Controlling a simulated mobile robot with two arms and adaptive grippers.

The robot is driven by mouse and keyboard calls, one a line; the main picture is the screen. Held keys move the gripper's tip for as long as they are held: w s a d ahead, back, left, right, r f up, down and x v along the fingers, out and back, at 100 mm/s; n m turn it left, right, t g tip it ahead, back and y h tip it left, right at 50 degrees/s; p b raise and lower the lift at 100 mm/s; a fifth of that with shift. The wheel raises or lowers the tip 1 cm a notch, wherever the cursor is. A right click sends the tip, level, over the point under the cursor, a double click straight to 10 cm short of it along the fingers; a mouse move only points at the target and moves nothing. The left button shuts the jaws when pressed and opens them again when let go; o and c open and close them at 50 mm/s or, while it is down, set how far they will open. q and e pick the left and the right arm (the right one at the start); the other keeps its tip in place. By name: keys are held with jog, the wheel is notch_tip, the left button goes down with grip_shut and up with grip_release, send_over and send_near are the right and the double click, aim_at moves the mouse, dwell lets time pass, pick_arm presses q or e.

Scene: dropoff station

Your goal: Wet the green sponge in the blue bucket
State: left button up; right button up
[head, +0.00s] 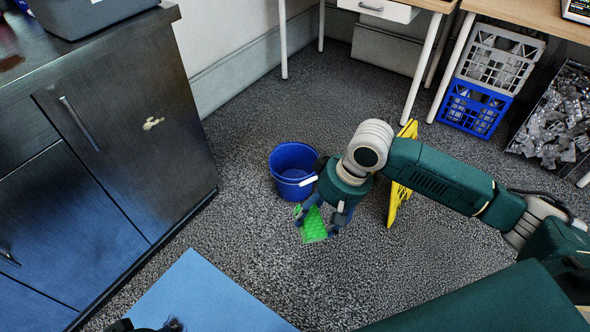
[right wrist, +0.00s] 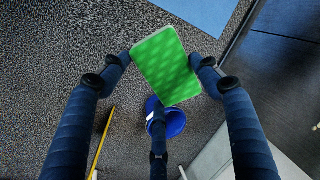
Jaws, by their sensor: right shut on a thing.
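The green sponge (head: 313,226) is held between the fingers of my right gripper (head: 322,212), just in front of the bucket in the head view. In the right wrist view, the sponge (right wrist: 167,66) is a flat green slab with a pale edge, gripped between the finger tips (right wrist: 165,72). The blue bucket (head: 292,176) stands upright on the carpet, with a white grip on its handle. Its rim (right wrist: 176,122) shows past the sponge in the right wrist view, partly hidden by a finger. A dark part of my left gripper (head: 146,326) shows at the bottom edge; its fingers are unclear.
A yellow folding sign (head: 402,190) stands behind my right arm. Dark cabinets (head: 130,130) line the left side. A blue mat (head: 205,298) lies in front. White and blue crates (head: 474,108) sit under the desk. Open carpet surrounds the bucket's front.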

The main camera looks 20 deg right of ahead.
aim_at(317, 231)
pick_arm(q)
jog(key=shift+w+d+r+t+h+b, duration=0.5)
jog(key=shift+w+d+r+t+b, duration=0.9)
jog(key=shift+w, duration=2.3)
jog(key=shift+w+d+r+t+h+b, duration=0.65)
jog(key=shift+w+r+t, duration=1.25)
jog(key=shift+w, duration=1.8)
jog(key=w+d+r+t+h+b, duration=0.1)
jog(key=r+t, duration=0.3)
jog(key=r, duration=0.4)
jog(key=w+d+r+t+h+b, duration=0.1)
jog(key=w+r+t, duration=0.3)
jog(key=r, duration=0.4)
jog(key=shift+d+m+t+b, duration=0.4)
jog(key=shift+d+t+b, duration=0.35)
jog(key=shift+d, duration=0.15)
pick_arm(e)
notch_tip(317, 231, down, 25)
